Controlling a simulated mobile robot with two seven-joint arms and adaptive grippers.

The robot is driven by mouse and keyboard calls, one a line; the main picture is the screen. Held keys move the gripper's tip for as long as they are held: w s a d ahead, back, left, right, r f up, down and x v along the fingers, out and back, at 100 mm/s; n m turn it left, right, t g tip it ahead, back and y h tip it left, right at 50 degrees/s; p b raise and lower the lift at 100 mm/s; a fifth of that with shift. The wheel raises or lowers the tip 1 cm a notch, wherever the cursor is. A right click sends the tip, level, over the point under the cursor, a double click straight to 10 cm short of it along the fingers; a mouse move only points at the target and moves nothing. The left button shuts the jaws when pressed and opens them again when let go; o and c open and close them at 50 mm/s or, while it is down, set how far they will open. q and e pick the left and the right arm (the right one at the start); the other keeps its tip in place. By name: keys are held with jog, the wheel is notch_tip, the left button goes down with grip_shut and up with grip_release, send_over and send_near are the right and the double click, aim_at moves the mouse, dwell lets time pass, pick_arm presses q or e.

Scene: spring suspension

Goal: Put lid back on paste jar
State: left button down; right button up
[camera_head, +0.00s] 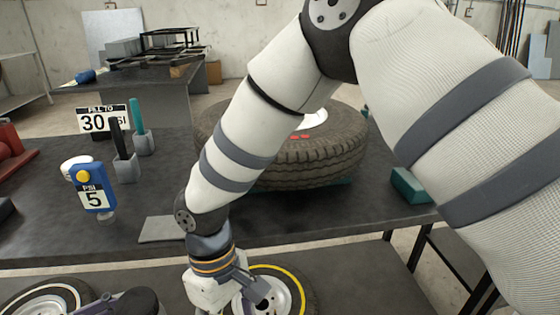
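A white round thing (75,163), partly hidden behind a blue gauge, stands at the left of the dark table; I cannot tell whether it is the paste jar or its lid. No other jar or lid can be made out, and my arm hides part of the table. My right gripper (254,296) hangs at the bottom centre, in front of the table's front edge and over a wheel; whether its fingers are open or shut is unclear. A dark grey piece (125,303) at the bottom left, cut off by the frame, looks like part of my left gripper; its fingers cannot be made out.
The blue gauge marked PSI 5 (92,188) stands at the table's left, near tools in grey holders (126,168) and a 30 PSI sign (103,120). A big tyre (310,160) lies mid-table. A grey pad (161,229) lies near the front edge. A teal block (409,186) sits at right.

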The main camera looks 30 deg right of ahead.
jog(key=s+d+f+m+y, duration=0.2)
jog(key=s+f+m, duration=0.1)
jog(key=s+f, duration=0.85)
pick_arm(q)
jog(key=shift+r, duration=0.1)
pick_arm(e)
jog(key=s+d+f+m+h, duration=0.1)
jog(key=s+d+f, duration=0.1)
jog(key=s+d, duration=0.4)
jog(key=s+d+f+m+h, duration=0.1)
jog(key=s+d+f+m, duration=0.1)
jog(key=s+d, duration=0.3)
jog(key=s+f, duration=0.1)
jog(key=s, duration=0.3)
jog(key=shift+s+d+m, duration=0.3)
jog(key=shift+s+d, duration=0.05)
pick_arm(q)
jog(key=shift+r, duration=0.1)
pick_arm(e)
jog(key=shift+f, duration=0.1)
